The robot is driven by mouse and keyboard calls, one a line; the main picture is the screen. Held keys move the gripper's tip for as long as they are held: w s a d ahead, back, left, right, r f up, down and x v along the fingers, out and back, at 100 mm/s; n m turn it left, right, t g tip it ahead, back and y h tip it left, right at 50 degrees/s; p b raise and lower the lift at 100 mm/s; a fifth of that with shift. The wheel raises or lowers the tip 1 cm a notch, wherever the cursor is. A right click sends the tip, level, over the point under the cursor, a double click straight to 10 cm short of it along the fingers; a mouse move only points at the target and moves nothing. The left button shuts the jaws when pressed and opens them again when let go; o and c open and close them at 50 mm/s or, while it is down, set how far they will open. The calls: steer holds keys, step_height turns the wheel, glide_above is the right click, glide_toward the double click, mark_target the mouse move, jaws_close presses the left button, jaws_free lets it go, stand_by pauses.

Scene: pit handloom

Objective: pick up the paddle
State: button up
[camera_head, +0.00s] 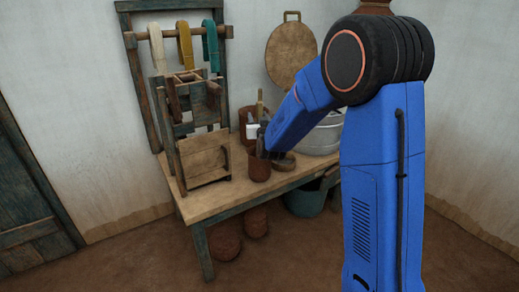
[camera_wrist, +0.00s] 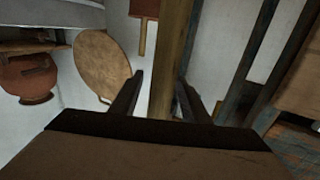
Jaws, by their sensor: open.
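A wooden shaft (camera_wrist: 168,60), which looks like the paddle, runs between my gripper's two fingers in the wrist view. Its far parts are out of that view. My gripper (camera_wrist: 160,88) is open, with one finger on each side of the shaft. I see a gap beside the fingers and no clear grip. In the head view my gripper (camera_head: 263,141) is low over the table, just above a small brown pot (camera_head: 259,170). A thin wooden stick (camera_head: 260,106) stands up just behind it; I cannot tell whether it is the same shaft.
The wooden table (camera_head: 205,205) carries a wooden frame (camera_head: 205,150) close on the left and a metal tub (camera_head: 320,138) on the right. A reddish pot (camera_head: 246,118) stands behind. A round board (camera_head: 291,55) hangs on the wall and shows in the wrist view (camera_wrist: 103,62).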

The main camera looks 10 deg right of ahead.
jaws_close()
